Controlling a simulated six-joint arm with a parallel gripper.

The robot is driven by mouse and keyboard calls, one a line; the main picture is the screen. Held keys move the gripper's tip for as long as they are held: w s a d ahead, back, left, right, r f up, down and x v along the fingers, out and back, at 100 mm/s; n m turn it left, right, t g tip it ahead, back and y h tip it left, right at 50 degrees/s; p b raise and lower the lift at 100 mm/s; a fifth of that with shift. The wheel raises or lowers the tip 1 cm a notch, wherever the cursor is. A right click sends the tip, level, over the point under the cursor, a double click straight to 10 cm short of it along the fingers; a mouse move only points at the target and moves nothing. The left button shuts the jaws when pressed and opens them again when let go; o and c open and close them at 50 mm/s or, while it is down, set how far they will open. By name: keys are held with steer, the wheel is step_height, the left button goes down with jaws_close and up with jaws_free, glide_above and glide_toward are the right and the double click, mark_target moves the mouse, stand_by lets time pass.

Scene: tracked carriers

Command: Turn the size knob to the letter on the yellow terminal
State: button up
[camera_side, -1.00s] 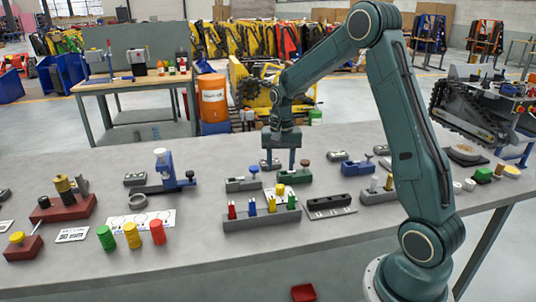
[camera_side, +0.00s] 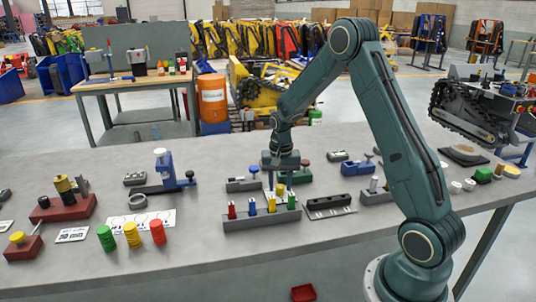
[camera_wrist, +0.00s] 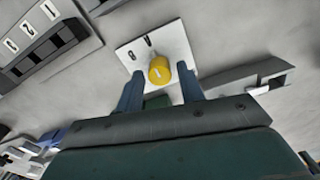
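The yellow knob (camera_wrist: 160,70) stands on a white plate (camera_wrist: 136,53) with dark letters; two show beside it, too small to read surely. A pale mark shows on the knob's top. My gripper (camera_wrist: 160,76) is open, its two blue fingers on either side of the knob with gaps. In the side view my gripper (camera_side: 281,182) is low over the plate, behind the grey rack (camera_side: 262,221). The rack holds upright red, blue, yellow and green pieces; the yellow piece (camera_side: 271,206) seems to be the yellow terminal. No letter on it is readable.
A black slotted block (camera_side: 330,205) stands right of the rack. Bare table lies in front of the rack.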

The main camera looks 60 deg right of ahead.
steer(key=c, duration=0.7)
steer(key=shift+n, duration=0.5)
steer(key=n, duration=0.7)
steer(key=shift+n, duration=0.3)
steer(key=o, duration=1)
